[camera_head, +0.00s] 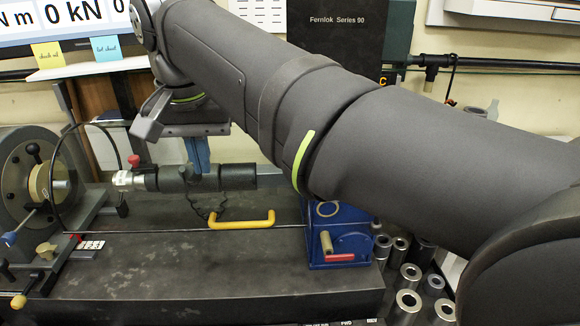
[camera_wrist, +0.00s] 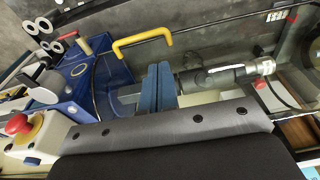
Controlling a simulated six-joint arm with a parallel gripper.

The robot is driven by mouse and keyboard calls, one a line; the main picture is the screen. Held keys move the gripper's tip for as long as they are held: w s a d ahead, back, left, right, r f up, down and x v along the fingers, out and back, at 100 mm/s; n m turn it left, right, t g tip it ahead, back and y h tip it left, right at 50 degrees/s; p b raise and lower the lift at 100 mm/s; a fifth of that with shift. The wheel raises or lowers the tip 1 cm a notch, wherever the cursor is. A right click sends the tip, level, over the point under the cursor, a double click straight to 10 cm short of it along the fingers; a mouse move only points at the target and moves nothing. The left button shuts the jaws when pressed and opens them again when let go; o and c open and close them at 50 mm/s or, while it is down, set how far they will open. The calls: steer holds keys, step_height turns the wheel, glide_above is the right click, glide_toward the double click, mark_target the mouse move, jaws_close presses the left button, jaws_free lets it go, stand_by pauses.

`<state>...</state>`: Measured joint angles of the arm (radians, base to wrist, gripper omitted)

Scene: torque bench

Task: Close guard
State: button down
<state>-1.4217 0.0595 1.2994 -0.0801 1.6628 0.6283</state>
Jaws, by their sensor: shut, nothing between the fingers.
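A yellow handle (camera_head: 240,222) lies low at the front of the bench bed in the head view. It also shows in the wrist view (camera_wrist: 141,42), above and left of my fingertips. A thin dark edge runs from the handle and curves up by the left-hand drive unit; it looks like the rim of a clear guard, whose panel I can hardly make out. My gripper (camera_head: 199,166) has blue fingers and is shut and empty, above and behind the handle. Its fingers also show in the wrist view (camera_wrist: 158,70), close to the dark test shaft (camera_head: 205,178) and apart from the handle.
A drive unit with a round wheel (camera_head: 40,180) stands at left. A blue box with a crank (camera_head: 338,240) stands at right. Several metal sockets (camera_head: 408,300) are beyond it. A red button (camera_wrist: 17,125) is at left in the wrist view. The bed's front (camera_head: 200,285) is clear.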

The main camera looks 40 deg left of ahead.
steer(key=f, duration=0.4)
steer(key=w+a+f, duration=0.1)
steer(key=f, duration=0.8)
steer(key=shift+w+a+f, duration=0.15)
steer(key=shift+a+f, duration=0.05)
step_height(320, 180, down, 9)
steer(key=t+y, duration=0.2)
steer(key=t, duration=0.1)
steer(key=shift+d+r+y, duration=0.2)
steer(key=shift+y, duration=0.2)
steer(key=shift+s+r, duration=0.1)
steer(key=shift+s, duration=0.1)
glide_toward(217, 224)
steer(key=s+d+f, duration=0.2)
steer(key=shift+s+d+f, duration=0.3)
steer(key=shift+d, duration=0.05)
